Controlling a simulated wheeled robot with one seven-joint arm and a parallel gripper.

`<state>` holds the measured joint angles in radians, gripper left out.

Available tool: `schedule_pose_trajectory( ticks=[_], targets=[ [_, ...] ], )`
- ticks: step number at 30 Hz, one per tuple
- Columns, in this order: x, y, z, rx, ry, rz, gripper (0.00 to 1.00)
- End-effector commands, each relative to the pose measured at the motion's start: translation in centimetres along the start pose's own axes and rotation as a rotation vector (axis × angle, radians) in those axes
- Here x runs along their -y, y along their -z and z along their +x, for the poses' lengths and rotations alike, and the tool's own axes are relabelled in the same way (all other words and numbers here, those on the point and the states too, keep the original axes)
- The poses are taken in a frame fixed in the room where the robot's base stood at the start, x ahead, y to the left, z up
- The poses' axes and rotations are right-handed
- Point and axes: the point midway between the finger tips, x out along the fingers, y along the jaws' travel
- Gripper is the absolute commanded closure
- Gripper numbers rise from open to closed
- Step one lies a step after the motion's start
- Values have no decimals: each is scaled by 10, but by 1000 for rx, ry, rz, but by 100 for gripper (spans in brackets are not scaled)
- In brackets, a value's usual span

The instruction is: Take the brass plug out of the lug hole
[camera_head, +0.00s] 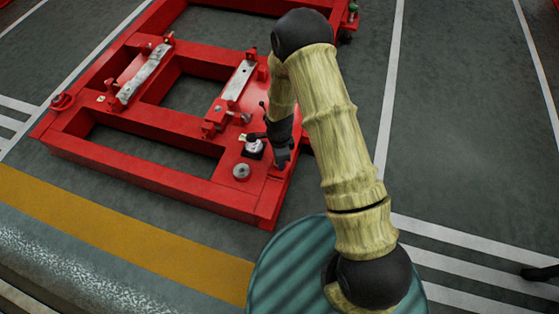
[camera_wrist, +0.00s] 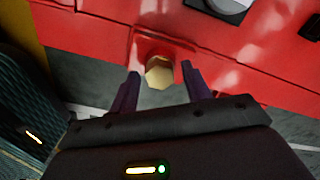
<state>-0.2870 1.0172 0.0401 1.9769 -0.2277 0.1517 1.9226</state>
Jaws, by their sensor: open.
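The brass plug (camera_wrist: 159,72) shows in the wrist view as a gold hexagonal head. It sits in a red lug (camera_wrist: 152,43) on the edge of the red frame. My gripper (camera_wrist: 158,80) is open, with one dark finger on each side of the plug head. A gap shows between the head and each finger. In the head view my gripper (camera_head: 281,158) is at the right front part of the red frame (camera_head: 130,172), pointing down. The plug and the lug hole cannot be made out in the head view.
A black-and-white round part (camera_head: 253,148) and a grey round fitting (camera_head: 241,171) stand on the frame close to my gripper. Metal plates (camera_head: 239,80) lie further back. Open floor (camera_head: 460,130) lies to the right of the frame.

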Motion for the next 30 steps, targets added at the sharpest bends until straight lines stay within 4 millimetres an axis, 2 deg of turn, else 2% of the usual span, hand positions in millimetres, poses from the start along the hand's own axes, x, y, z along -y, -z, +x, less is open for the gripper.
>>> schedule_pose_trajectory(
  ticks=[22,23,30],
  targets=[
    [0,0,0,0,0,6,52],
    [0,0,0,0,0,6,54],
    [0,0,0,0,0,6,100]
  ],
)
